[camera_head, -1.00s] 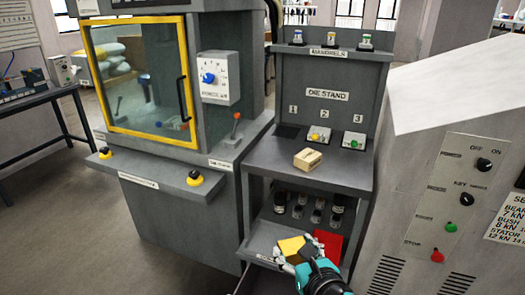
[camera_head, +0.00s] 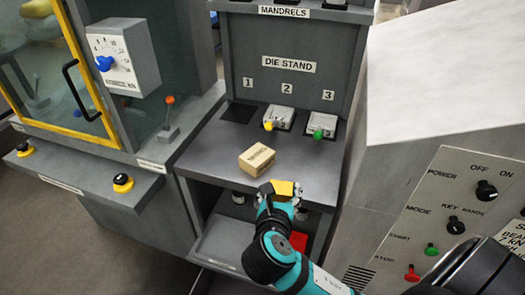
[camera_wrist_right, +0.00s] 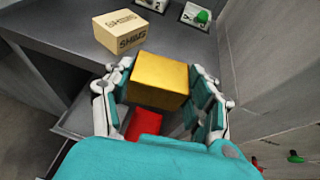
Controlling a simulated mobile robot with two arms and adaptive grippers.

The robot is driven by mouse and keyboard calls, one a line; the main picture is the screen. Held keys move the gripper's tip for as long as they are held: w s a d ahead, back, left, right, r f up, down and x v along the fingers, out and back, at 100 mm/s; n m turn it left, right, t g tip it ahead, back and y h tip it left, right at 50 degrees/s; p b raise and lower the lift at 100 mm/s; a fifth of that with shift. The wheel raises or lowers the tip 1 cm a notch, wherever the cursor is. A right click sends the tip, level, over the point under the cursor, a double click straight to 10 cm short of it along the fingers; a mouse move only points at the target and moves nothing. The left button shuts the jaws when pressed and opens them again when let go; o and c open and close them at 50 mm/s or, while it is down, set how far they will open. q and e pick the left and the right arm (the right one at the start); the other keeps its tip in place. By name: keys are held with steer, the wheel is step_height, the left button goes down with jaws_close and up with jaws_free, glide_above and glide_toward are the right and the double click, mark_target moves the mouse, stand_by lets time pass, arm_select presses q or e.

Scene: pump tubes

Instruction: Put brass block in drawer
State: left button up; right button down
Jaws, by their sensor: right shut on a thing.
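The brass block (camera_wrist_right: 160,78) is a gold-yellow cuboid held between the two fingers of my right gripper (camera_wrist_right: 160,90). In the head view the brass block (camera_head: 283,188) shows at the front edge of the die stand shelf, and my right gripper (camera_head: 280,197) is around it. The drawer (camera_head: 225,245) is below the shelf, grey, and stands pulled out at least partly; my right arm hides part of it. A red item (camera_head: 298,241) lies low beside my arm, and it also shows below the block in the wrist view (camera_wrist_right: 145,122). My left gripper is out of view.
A cardboard box labelled SHIMS (camera_head: 257,159) sits on the shelf (camera_head: 215,150), just behind the block. Dies with yellow and green knobs stand at slots 2 and 3. A grey control cabinet (camera_head: 400,170) rises close on the right.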

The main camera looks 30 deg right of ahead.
mark_target(289, 191)
steer(key=shift+s+d+m+g+h, duration=0.55)
steer(key=shift+s+m+g+h, duration=0.05)
steer(key=shift+s+m+h, duration=0.15)
steer(key=shift+w+d, duration=0.85)
steer(key=shift+d, duration=0.2)
steer(key=w+d, duration=0.3)
steer(key=w+d+f, duration=0.1)
steer(key=w+d, duration=0.1)
steer(key=w, duration=0.1)
steer(key=w+d, duration=0.2)
steer(key=d, duration=0.1)
steer(key=shift+w+d+f, duration=0.2)
steer(key=shift+w+d, duration=0.1)
steer(key=shift+w, duration=0.1)
steer(key=shift+w+d, duration=0.2)
steer(key=shift+w, duration=0.05)
steer(key=shift+f, duration=0.4)
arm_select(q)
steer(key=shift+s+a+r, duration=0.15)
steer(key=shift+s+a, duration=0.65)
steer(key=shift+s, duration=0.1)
arm_select(e)
steer(key=shift+f, duration=1.4)
steer(key=shift+f, duration=0.1)
steer(key=shift+c, duration=2.1)
jaws_free()
steer(key=shift+s+f, duration=0.1)
steer(key=shift+f, duration=0.05)
